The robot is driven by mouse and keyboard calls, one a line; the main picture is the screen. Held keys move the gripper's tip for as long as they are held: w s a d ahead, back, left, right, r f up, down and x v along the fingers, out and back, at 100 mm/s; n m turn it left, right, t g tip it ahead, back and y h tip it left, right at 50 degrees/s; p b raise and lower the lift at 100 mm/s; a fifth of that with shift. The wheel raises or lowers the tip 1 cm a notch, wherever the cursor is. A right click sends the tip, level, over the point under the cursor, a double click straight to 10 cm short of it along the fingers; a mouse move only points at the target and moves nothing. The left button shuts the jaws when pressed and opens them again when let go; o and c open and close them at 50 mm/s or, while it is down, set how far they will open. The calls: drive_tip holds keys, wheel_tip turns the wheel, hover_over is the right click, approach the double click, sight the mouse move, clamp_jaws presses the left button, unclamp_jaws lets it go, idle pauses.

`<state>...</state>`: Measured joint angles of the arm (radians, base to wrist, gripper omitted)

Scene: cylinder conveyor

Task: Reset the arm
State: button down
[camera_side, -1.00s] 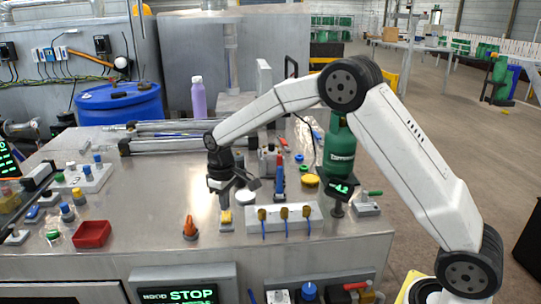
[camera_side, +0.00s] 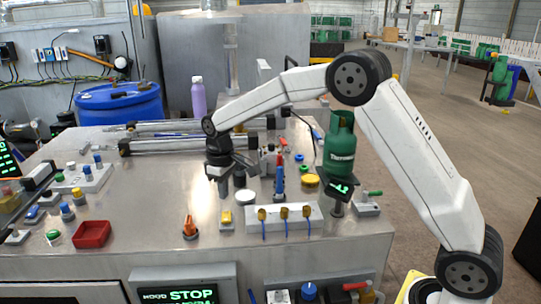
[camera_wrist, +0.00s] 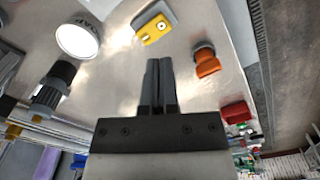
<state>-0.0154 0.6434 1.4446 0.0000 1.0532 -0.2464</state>
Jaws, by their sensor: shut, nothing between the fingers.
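My gripper (camera_side: 222,194) points down above the steel table (camera_side: 150,215), left of the middle. It is shut and empty. In the wrist view its two dark fingers (camera_wrist: 159,66) lie together. Just beyond the fingertips in the side view, a small yellow-topped block (camera_side: 226,217) stands on the table, apart from the gripper. It also shows in the wrist view (camera_wrist: 154,29).
An orange knob (camera_side: 189,227) and a red tray (camera_side: 92,234) are to the left. A white block with yellow keys (camera_side: 310,218) is to the right. A green gas bottle (camera_side: 340,145) stands behind it. A purple bottle (camera_side: 198,97) and blue drum (camera_side: 118,104) stand at the back.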

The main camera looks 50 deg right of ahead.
drive_tip(key=s+f+m+t, duration=0.1)
drive_tip(key=s+f, duration=0.1)
drive_tip(key=s, duration=1)
drive_tip(key=s+f+m+t, duration=0.1)
drive_tip(key=s+f+m, duration=0.1)
drive_tip(key=s, duration=1)
drive_tip(key=shift+s+d+t, duration=0.2)
drive_tip(key=shift+d+t, duration=0.1)
drive_tip(key=shift+d, duration=0.1)
drive_tip(key=shift+w, duration=0.1)
wheel_tip(320, 180, up, 11)
drive_tip(key=m+g, duration=0.3)
drive_tip(key=m, duration=0.6)
hover_over(227, 213)
drive_tip(key=shift+a+r, duration=0.15)
drive_tip(key=shift+r, duration=0.05)
drive_tip(key=shift+f, duration=0.1)
wheel_tip(227, 213, down, 14)
drive_tip(key=shift+r, duration=0.1)
